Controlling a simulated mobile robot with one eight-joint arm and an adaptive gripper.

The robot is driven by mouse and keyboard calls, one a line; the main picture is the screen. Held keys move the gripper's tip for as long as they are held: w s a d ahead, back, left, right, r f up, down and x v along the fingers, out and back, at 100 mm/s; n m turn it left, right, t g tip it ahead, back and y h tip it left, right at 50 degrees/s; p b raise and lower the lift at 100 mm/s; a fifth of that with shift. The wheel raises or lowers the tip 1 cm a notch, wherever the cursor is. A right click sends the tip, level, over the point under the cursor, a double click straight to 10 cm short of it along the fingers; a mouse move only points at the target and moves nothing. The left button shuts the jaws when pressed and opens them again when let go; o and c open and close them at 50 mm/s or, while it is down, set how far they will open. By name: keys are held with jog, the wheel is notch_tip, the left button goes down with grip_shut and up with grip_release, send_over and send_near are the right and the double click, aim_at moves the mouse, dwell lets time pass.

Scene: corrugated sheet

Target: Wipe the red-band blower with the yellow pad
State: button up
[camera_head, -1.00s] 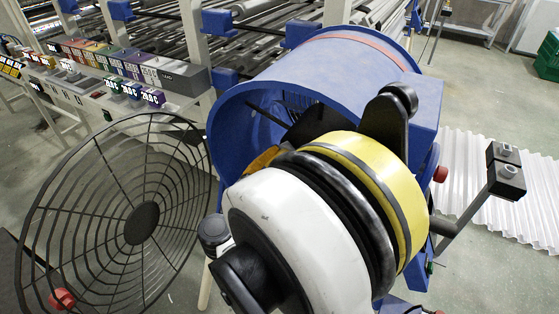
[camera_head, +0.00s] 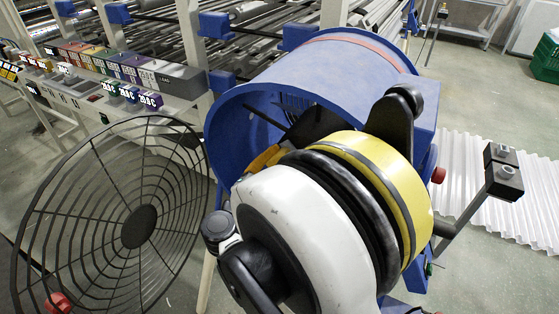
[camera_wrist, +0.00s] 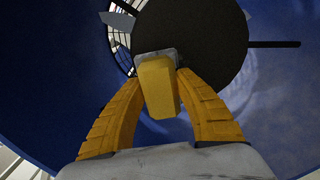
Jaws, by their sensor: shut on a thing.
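The blower is a blue drum (camera_head: 330,75) with a red band (camera_head: 362,45) around its top, in the middle of the head view. Its round wire grille (camera_head: 140,225) is swung open to the left. My gripper (camera_wrist: 157,75) is inside the drum mouth, shut on the yellow pad (camera_wrist: 156,88). Its two orange-yellow fingers curve in from both sides of the pad. A dark round hub (camera_wrist: 190,40) lies just beyond the pad; I cannot tell whether they touch. In the head view my arm hides the pad and much of the drum's mouth.
A rack of long metal profiles (camera_head: 270,50) stands behind. Coloured bins (camera_head: 120,68) line a shelf at the left. White corrugated sheets (camera_head: 480,200) lie on the floor at the right, near a dark handle (camera_head: 503,172). A green crate (camera_head: 546,60) is at the far right.

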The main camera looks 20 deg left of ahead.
jog(key=shift+w, duration=0.1)
jog(key=shift+d, duration=0.1)
jog(key=shift+b, duration=1.1)
dwell(0.4)
jog(key=shift+s+a+b, duration=0.15)
jog(key=shift+s+b, duration=0.1)
jog(key=shift+s, duration=1.25)
jog(key=shift+s+a+b, duration=0.15)
jog(key=shift+s+b, duration=0.1)
jog(key=shift+s, duration=1.2)
jog(key=shift+s, duration=0.1)
